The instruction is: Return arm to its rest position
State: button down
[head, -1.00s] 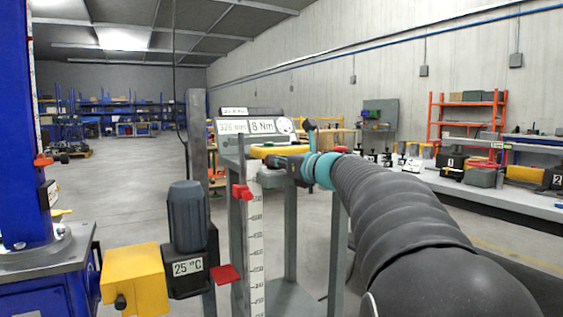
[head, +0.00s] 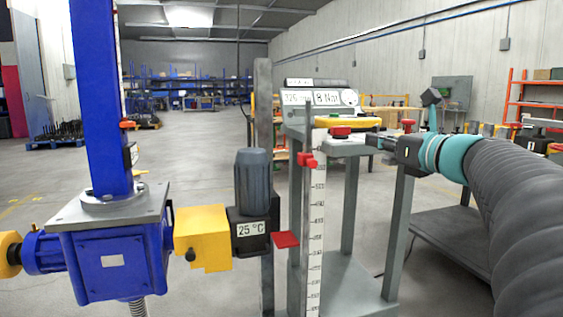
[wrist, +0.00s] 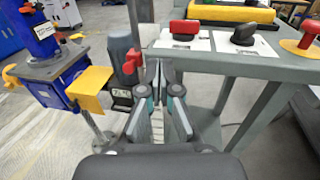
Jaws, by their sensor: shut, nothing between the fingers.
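My gripper (head: 378,141) is at the end of my dark, ribbed arm, which comes in from the right in the head view. It is at the right side of the grey control stand, near its top. In the wrist view my gripper (wrist: 160,75) has its fingertips together with nothing between them. They point toward the stand's edge and the vertical scale. I cannot tell the exact gap to the stand.
The control stand (head: 350,148) carries a red knob (wrist: 184,29), a black knob (wrist: 243,34) and a display panel (head: 318,97). A blue screw jack (head: 110,262) with a yellow coupling cover (head: 203,236) and grey motor (head: 252,182) stands left. Open floor lies beyond.

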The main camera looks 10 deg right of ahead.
jog(key=s+a+f+n+g, duration=0.4)
jog(key=s+a+f+n, duration=0.1)
jog(key=a+f+n, duration=0.3)
jog(key=s+a+f+n+g, duration=0.4)
jog(key=a+f+n, duration=0.3)
jog(key=a+f, duration=0.15)
jog(key=s+f+n+g+h, duration=0.3)
jog(key=s+f+n+h, duration=0.2)
jog(key=s+f+n, duration=1)
jog(key=shift+d+f+n+g+h, duration=0.35)
jog(key=shift+f+n, duration=0.2)
jog(key=shift+n, duration=0.65)
